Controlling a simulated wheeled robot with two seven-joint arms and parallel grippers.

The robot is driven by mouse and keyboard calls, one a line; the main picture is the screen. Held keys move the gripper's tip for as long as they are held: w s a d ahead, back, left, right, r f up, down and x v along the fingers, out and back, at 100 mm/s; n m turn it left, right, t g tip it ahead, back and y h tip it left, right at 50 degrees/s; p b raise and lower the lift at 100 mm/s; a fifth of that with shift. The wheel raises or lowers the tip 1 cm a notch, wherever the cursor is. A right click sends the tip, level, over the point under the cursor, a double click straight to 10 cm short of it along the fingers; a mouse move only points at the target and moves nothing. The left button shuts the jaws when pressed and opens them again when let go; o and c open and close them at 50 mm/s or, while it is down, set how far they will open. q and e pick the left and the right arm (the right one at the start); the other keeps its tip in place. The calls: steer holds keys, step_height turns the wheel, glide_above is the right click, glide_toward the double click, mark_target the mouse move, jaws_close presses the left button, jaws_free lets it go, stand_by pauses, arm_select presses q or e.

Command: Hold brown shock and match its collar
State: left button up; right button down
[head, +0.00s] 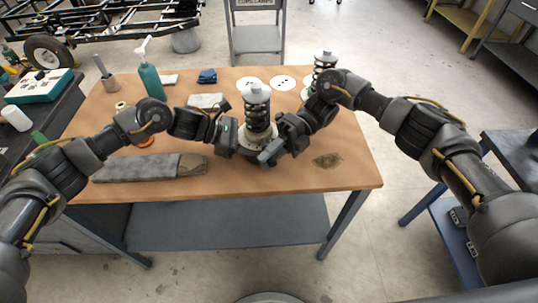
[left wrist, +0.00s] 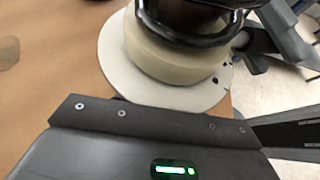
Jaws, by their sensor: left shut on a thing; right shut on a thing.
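The brown shock (head: 257,112), with a dark coil spring and a pale top cap, stands upright at the middle of the table. Its lower end shows in the left wrist view as a dark brown body (left wrist: 185,18) above a cream ring-like collar (left wrist: 170,55). Below lies a white disc (left wrist: 118,68) with black dots. My left gripper (head: 234,138) is shut on the shock's lower part from the left. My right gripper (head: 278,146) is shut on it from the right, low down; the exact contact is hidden. It also shows in the left wrist view (left wrist: 268,42).
A second spring shock (head: 325,64) stands at the back right, partly behind my right arm. A white dotted disc (head: 283,82) lies behind the brown shock. The front right is mostly clear.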

steer(key=c, duration=1.3)
jaws_free()
steer(key=shift+d, duration=0.1)
arm_select(q)
steer(key=shift+a, duration=0.1)
arm_select(e)
steer(key=shift+w, duration=0.1)
arm_select(q)
steer(key=shift+w, duration=0.1)
arm_select(e)
steer(key=v, duration=0.7)
steer(key=shift+d, duration=0.2)
steer(key=shift+w, duration=0.1)
arm_select(q)
steer(key=o, duration=1.1)
steer(key=shift+o, duration=0.2)
